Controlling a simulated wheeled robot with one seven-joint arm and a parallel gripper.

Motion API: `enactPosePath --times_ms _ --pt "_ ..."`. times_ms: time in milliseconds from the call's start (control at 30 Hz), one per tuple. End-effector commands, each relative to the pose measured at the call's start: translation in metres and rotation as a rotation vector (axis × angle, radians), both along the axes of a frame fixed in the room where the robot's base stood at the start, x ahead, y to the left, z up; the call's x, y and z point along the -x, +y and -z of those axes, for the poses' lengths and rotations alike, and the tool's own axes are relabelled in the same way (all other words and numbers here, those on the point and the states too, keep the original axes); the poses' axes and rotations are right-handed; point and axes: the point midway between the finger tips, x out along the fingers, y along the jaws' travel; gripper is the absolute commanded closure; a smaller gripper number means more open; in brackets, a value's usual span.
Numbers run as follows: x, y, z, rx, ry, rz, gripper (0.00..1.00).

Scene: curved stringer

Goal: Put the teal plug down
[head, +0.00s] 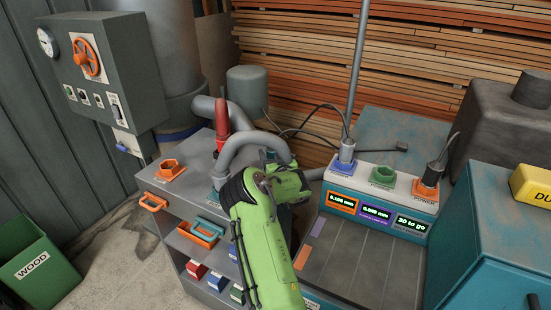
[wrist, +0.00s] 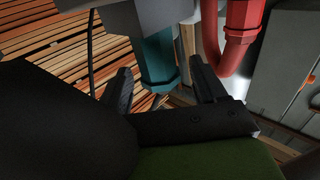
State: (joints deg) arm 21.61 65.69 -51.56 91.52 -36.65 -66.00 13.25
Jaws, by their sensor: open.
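The teal plug (wrist: 158,60) shows in the wrist view, joined to a grey part above it. My gripper (wrist: 163,82) is open, with one dark finger on each side of the plug and a visible gap to each. The plug's far end is partly hidden, and I cannot tell whether it rests on anything. In the head view my green arm (head: 262,240) reaches over the grey cabinet and hides the fingers. A bit of teal (head: 216,189) shows on the cabinet top beside the arm.
A red plug (head: 222,125) stands close by; red pipe (wrist: 240,40) shows right of the fingers. Grey hoses (head: 250,142) arch over the cabinet. An orange socket (head: 170,170) is on the cabinet top. A console with blue (head: 342,165), green (head: 383,173) and orange (head: 427,187) sockets stands right.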

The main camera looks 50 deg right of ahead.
Motion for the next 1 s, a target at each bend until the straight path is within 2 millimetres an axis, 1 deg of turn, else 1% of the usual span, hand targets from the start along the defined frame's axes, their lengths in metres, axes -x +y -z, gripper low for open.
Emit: enactPosePath --times_ms 33,67,167,233,333,433,567,800,900,1000 --pt "0.002 0.001 -0.004 0.0 0.002 -0.001 0.29" --pt "0.005 0.004 -0.002 -0.002 0.004 -0.002 0.29" --pt "0.022 0.011 -0.004 -0.002 0.006 0.003 0.29" --pt "0.031 0.017 -0.001 -0.003 0.013 -0.002 0.29" --pt "0.044 0.024 -0.005 0.004 0.009 0.003 0.29" --pt "0.055 0.028 -0.002 -0.002 0.015 0.003 0.29" --pt "0.066 0.037 -0.006 0.005 0.01 0.0 0.29" --pt "0.097 0.053 -0.006 0.001 0.004 0.003 0.29" --pt "0.103 0.057 -0.005 0.0 0.001 0.002 0.29" --pt "0.103 0.055 -0.009 -0.018 -0.001 0.027 0.29"
